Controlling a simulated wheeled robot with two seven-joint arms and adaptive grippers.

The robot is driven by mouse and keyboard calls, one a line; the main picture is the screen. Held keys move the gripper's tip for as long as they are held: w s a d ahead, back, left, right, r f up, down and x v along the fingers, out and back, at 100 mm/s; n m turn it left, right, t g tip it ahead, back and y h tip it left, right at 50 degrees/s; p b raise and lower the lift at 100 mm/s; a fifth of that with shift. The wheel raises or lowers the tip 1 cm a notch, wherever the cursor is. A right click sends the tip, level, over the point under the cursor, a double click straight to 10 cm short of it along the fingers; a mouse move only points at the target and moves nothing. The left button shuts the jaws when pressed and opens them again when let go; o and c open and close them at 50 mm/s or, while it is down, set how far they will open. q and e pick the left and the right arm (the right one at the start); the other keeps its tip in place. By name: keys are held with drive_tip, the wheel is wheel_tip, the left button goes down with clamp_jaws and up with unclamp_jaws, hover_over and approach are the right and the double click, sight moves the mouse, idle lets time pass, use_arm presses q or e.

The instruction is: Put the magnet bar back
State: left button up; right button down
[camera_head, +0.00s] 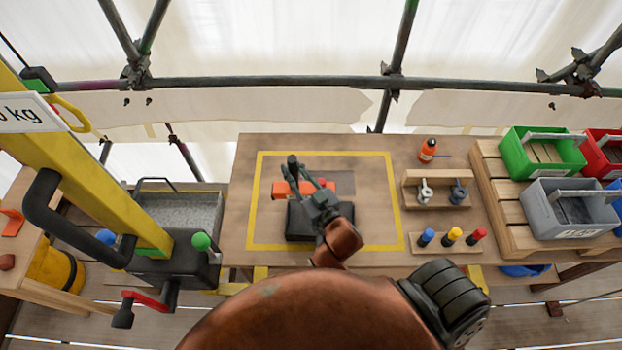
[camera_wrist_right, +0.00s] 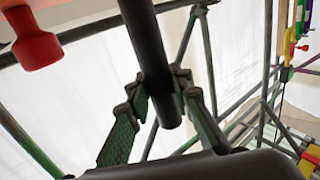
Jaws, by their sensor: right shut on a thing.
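My right gripper (camera_head: 305,184) is over the taped square on the workbench, its arm reaching in from the bottom of the head view. It is shut on a dark round bar, which I take to be the magnet bar (camera_head: 292,163). In the right wrist view the bar (camera_wrist_right: 148,40) passes between the two green fingers (camera_wrist_right: 160,92), with its blunt end just past them. An orange-red piece (camera_head: 283,190) lies partly hidden behind the gripper. A black block (camera_head: 298,222) is below it, partly covered by my arm. My left gripper is not in view.
On the bench (camera_head: 240,195), right of the yellow tape (camera_head: 398,215), are a wooden rack (camera_head: 410,178), a peg strip (camera_head: 455,250) with coloured tops and an orange bottle (camera_head: 428,150). Bins stand farther right. A yellow hoist (camera_head: 85,165) stands left. Scaffold poles (camera_head: 300,82) run behind.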

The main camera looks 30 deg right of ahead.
drive_tip(key=w+d+f+b, duration=0.2)
drive_tip(key=w+d+f, duration=0.9)
drive_tip(key=f, duration=0.2)
drive_tip(key=shift+w+d+f, duration=0.3)
drive_tip(key=shift+w+f, duration=0.05)
drive_tip(key=shift+f, duration=0.15)
drive_tip(key=c, duration=1.7)
unclamp_jaws()
drive_tip(key=shift+c, duration=0.2)
